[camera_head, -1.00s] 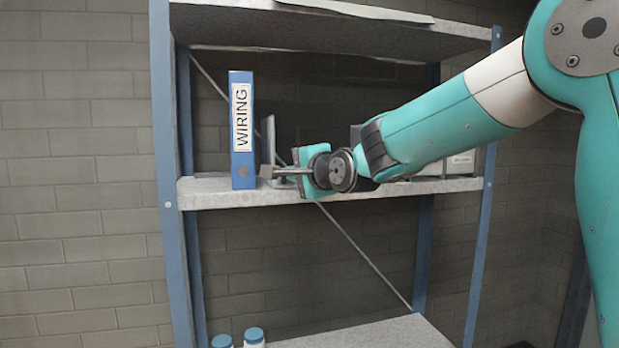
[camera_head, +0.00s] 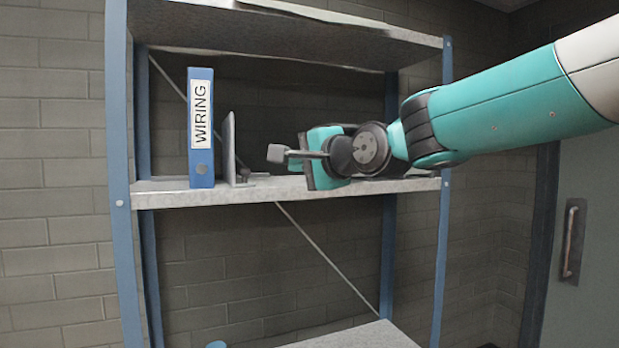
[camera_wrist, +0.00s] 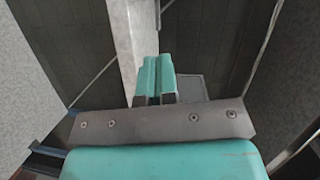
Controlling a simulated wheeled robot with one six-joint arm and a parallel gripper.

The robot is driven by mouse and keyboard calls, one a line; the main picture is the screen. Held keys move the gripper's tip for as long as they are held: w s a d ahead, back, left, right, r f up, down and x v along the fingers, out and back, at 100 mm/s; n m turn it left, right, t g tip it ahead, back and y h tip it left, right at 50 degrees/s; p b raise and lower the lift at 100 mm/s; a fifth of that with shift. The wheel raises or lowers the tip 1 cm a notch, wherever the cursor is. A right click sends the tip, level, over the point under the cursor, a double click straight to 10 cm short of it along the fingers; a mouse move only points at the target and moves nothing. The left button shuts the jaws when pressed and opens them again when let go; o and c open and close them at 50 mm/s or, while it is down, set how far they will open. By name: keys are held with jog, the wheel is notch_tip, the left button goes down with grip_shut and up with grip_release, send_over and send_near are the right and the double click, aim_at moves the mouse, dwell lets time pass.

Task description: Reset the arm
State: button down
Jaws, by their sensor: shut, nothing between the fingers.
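My gripper (camera_wrist: 158,72) is shut and empty; in the wrist view its two teal fingers lie side by side. My teal arm reaches in from the right, and the fingertips are hard to make out there.
A blue binder (camera_head: 201,128) labelled WIRING stands upright on the shelf at left, with a grey bookend (camera_head: 229,148) beside it. Blue rack posts (camera_head: 121,190) frame the shelf. A door handle (camera_head: 573,240) shows at right. A blue cap (camera_head: 216,344) shows at the bottom edge.

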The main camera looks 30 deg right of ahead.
jog(key=s+a+f+n+g+y+b, duration=0.1)
jog(key=s+a+f+n+g, duration=0.35)
jog(key=f, duration=0.25)
jog(key=s+a+f+n+g+y, duration=0.25)
jog(key=s+a+f+n, duration=0.25)
jog(key=f, duration=0.3)
jog(key=s+a+f+n+g+h, duration=0.1)
jog(key=s+f+n+g, duration=0.3)
jog(key=s, duration=0.5)
jog(key=s+a+f+n+g+h+b, duration=0.1)
jog(key=s+a+f+n+g, duration=0.1)
jog(key=s+f+n+g, duration=0.3)
jog(key=s+f+n, duration=0.3)
jog(key=s, duration=0.1)
jog(key=shift+s+a+f, duration=0.15)
jog(key=shift+a+f, duration=0.15)
jog(key=shift+a, duration=0.05)
